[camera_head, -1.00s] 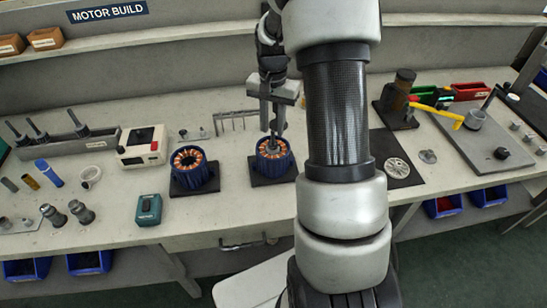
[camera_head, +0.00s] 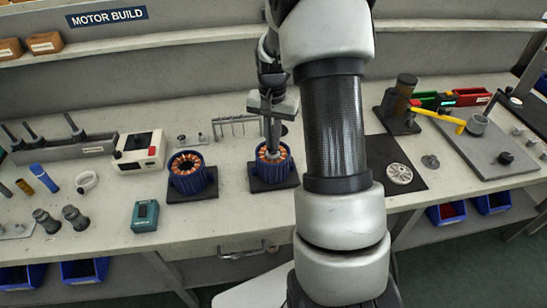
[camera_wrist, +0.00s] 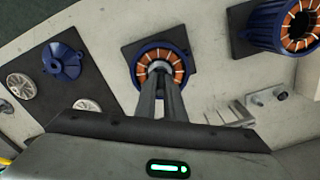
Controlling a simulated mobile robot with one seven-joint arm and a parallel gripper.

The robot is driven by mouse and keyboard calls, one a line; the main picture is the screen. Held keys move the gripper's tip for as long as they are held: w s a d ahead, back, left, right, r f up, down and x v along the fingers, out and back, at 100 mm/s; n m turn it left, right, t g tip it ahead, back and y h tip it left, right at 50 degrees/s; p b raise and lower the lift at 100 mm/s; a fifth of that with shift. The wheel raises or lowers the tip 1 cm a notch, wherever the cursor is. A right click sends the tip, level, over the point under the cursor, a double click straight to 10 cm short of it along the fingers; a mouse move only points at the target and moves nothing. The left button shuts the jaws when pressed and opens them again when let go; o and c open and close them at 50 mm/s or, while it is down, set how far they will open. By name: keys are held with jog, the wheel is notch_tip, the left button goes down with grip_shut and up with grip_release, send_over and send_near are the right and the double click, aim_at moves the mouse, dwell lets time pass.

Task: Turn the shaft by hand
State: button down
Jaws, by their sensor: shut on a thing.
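A blue motor housing with copper windings (camera_head: 287,169) stands on a dark square pad (camera_head: 274,186) near the middle of the bench. My gripper (camera_head: 270,150) points down into the housing's open top. In the wrist view the fingertips (camera_wrist: 160,80) are closed together at the centre of the windings (camera_wrist: 180,62). They are shut on the shaft there, which the fingers mostly hide; a pale round part (camera_wrist: 160,67) shows just beyond them.
A second, similar housing (camera_head: 190,178) stands to the left on its own pad. A white box instrument (camera_head: 138,152), a teal device (camera_head: 145,215) and a rack of hooks (camera_head: 235,125) are nearby. A dark mat with a silver disc (camera_head: 399,173) lies right of my arm.

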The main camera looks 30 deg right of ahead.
jog(key=n, duration=0.5)
jog(key=shift+r, duration=0.1)
jog(key=n, duration=0.2)
jog(key=shift+n+p, duration=0.3)
jog(key=shift+p, duration=0.1)
jog(key=m, duration=0.6)
jog(key=shift+w, duration=0.1)
jog(key=m, duration=0.5)
jog(key=shift+m+p, duration=0.35)
jog(key=shift+m, duration=0.05)
jog(key=c, duration=1.8)
grip_release()
jog(key=shift+c, duration=0.3)
